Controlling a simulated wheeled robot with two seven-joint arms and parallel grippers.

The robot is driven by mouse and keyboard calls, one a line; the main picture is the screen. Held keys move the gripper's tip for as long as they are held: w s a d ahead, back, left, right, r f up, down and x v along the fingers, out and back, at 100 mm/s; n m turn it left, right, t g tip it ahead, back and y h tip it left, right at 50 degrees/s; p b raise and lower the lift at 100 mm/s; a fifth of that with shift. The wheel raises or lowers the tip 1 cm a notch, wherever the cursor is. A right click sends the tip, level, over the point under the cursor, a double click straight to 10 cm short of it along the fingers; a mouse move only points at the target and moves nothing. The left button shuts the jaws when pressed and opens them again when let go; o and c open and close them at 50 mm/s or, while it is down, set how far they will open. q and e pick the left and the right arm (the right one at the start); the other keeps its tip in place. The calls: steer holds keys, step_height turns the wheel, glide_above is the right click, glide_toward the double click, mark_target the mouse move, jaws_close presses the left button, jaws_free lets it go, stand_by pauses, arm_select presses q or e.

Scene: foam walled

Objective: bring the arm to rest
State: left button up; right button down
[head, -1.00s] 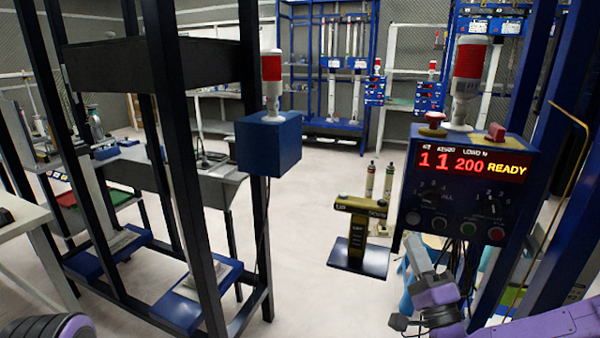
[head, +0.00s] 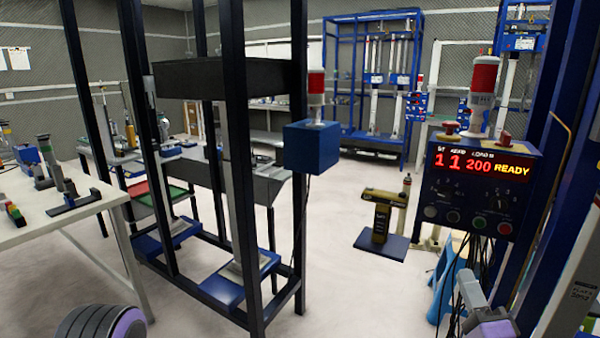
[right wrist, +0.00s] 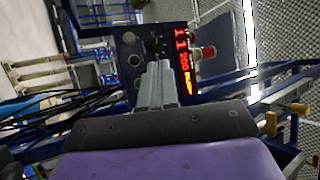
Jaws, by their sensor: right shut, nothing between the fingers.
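My right gripper (head: 478,298) is at the lower right of the head view, low in front of and below the control box (head: 480,185). In the right wrist view my right gripper (right wrist: 157,75) is shut with its grey fingers together and nothing between them. It points towards the control box (right wrist: 128,62), whose knobs and red display show behind the fingertips. I cannot tell the exact gap, but no contact shows. My left gripper is not in view; a dark, ribbed, purple-ended part of my own body shows at the lower left of the head view.
The box's red display (head: 480,164) reads "11 200 READY". A dark post frame (head: 236,150) with a blue box (head: 312,148) stands left of centre. A white table (head: 60,228) with tools is at the left.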

steer(key=s+a+f+n+g+h+p, duration=0.15)
steer(key=f+g, duration=0.35)
steer(key=f, duration=0.6)
steer(key=s+f+n+g+h, duration=0.1)
steer(key=s+f+n+g, duration=0.2)
steer(key=f+g, duration=0.55)
steer(key=s+f+n+g+p, duration=0.1)
steer(key=s+f+n+g, duration=0.1)
steer(key=s+f, duration=0.6)
steer(key=s+f+n+g+h, duration=0.1)
steer(key=s+f+g, duration=0.3)
steer(key=s+f, duration=0.5)
steer(key=s+n, duration=0.1)
steer(key=s, duration=0.6)
steer(key=shift+a+p, duration=0.4)
steer(key=shift+f+g, duration=0.1)
steer(key=shift+g, duration=0.15)
steer(key=shift+s, duration=0.1)
